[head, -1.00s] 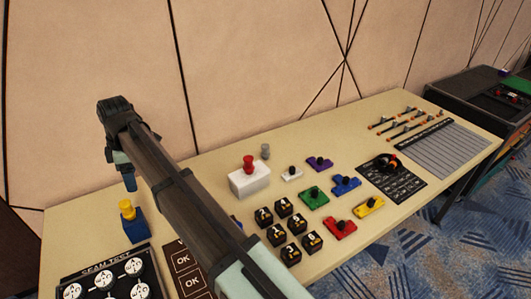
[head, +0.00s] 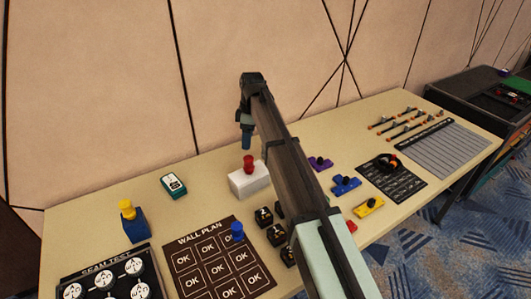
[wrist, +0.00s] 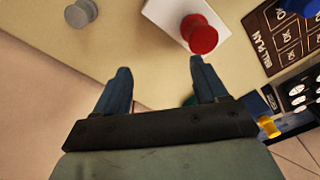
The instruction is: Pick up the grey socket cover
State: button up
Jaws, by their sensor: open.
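The grey socket cover (wrist: 81,13) shows in the wrist view at the top left, a small grey knobbed piece standing on the tabletop. In the head view my arm hides it. My gripper (wrist: 160,78) is open, with two dark blue fingers apart and nothing between them. The cover lies beyond the fingertips, to the left. In the head view my gripper (head: 246,140) hangs above the back of the table, over the white block.
A white block (head: 247,184) with a red knob (head: 249,164) stands close under my gripper. Coloured pieces lie right. A wall rises behind the table (head: 95,207).

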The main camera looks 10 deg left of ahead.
jog(key=w+d+f+n+t, duration=0.1)
jog(key=w+d+n, duration=0.35)
jog(key=n, duration=1.05)
jog(key=w+d+f+n, duration=0.1)
jog(key=w+n, duration=0.7)
jog(key=n, duration=0.7)
jog(key=shift+m, duration=0.3)
jog(key=f, duration=0.5)
jog(key=a+f, duration=0.1)
jog(key=f, duration=0.2)
jog(key=shift+a+f, duration=0.1)
jog(key=shift+w+a+f, duration=0.1)
jog(key=shift+a+f, duration=0.1)
jog(key=shift+f, duration=0.65)
jog(key=shift+s+a+f, duration=0.1)
jog(key=shift+a+f, duration=0.15)
jog(key=shift+f, duration=0.6)
jog(key=shift+w+a+f, duration=0.1)
jog(key=shift+a+f, duration=0.1)
jog(key=shift+f, duration=0.65)
